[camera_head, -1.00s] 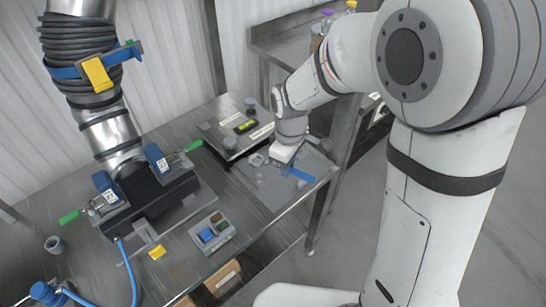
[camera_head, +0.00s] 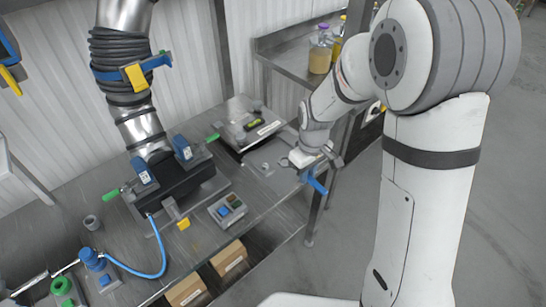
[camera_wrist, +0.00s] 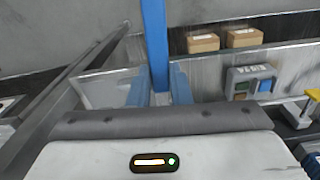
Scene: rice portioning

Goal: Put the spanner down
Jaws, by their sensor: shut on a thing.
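The spanner has a long blue handle (camera_head: 317,183), which hangs down and to the right from my gripper (camera_head: 309,168). In the wrist view the blue handle (camera_wrist: 154,40) runs away from between the two blue-grey fingers of my gripper (camera_wrist: 158,85). My gripper is shut on it. In the head view a grey piece at the gripper's right may be the spanner's head, but I cannot tell surely. The gripper and spanner are at the right edge of the steel table (camera_head: 262,190), seemingly above it. Contact with the table cannot be made out.
A button box (camera_head: 228,210) stands near the table's front edge. A black clamp fixture (camera_head: 175,188) with a blue hose is at the left. A grey case (camera_head: 245,122) lies at the back. Cardboard boxes (camera_head: 228,257) sit on the shelf below. A steel shelf with bottles (camera_head: 320,58) is behind.

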